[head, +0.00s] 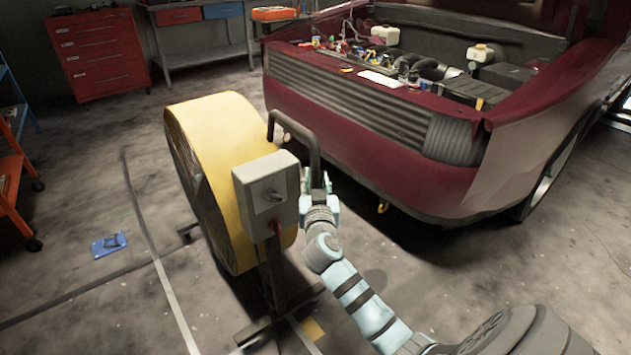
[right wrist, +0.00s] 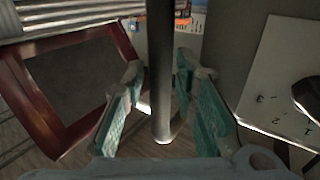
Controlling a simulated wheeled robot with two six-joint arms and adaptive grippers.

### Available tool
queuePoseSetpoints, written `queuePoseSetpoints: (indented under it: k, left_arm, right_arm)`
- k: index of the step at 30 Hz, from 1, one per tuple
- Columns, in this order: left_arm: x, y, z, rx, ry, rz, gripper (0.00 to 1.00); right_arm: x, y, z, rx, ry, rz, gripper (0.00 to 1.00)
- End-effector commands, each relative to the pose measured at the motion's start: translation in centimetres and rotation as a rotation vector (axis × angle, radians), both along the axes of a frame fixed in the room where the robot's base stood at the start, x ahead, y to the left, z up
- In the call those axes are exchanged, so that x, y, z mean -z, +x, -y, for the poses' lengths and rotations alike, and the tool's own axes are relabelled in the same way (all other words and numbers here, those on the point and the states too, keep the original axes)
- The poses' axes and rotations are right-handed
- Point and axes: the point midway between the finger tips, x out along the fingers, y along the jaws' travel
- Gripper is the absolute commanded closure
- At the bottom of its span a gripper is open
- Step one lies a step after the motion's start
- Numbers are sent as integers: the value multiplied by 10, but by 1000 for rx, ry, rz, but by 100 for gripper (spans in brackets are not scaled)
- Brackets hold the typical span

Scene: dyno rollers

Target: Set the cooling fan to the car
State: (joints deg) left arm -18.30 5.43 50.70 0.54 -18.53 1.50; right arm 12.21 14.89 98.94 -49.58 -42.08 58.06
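The cooling fan (head: 216,150) is a big yellow drum on a dark wheeled stand, upright in the middle of the head view. A grey control box (head: 268,192) with a knob is on its near side. A dark bent handle (head: 313,140) rises beside the box. The dark red car (head: 375,150) stands to the right with its hood up. My right gripper (head: 318,188) is at the handle. In the right wrist view the handle bar (right wrist: 161,80) stands between the two open fingers, with gaps on both sides. My left gripper is out of view.
A red tool cabinet (head: 98,55) and a workbench (head: 205,45) stand at the back. An orange cart (head: 14,185) is at the left edge. A small blue item (head: 109,244) lies on the floor. Open floor lies between the fan and the cabinet.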

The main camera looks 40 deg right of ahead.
Motion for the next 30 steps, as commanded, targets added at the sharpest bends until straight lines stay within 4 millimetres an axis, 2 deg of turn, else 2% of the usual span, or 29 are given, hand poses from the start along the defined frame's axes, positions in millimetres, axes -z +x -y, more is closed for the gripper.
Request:
queuePoseSetpoints:
  k: [5, 13, 18, 26, 30]
  left_arm:
    - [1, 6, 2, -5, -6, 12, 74]
    - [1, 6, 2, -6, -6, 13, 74]
    - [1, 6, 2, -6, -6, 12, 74]
    - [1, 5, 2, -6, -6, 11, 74]
    - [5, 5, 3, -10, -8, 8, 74]
  right_arm:
    - [0, 12, 9, 1, -1, -1, 74]
    - [0, 13, 9, 0, 0, -1, 74]
    - [0, 13, 9, 0, 0, -1, 100]
    - [0, 13, 9, -1, 0, -1, 100]
    - [2, 22, 10, -18, -1, -3, 100]
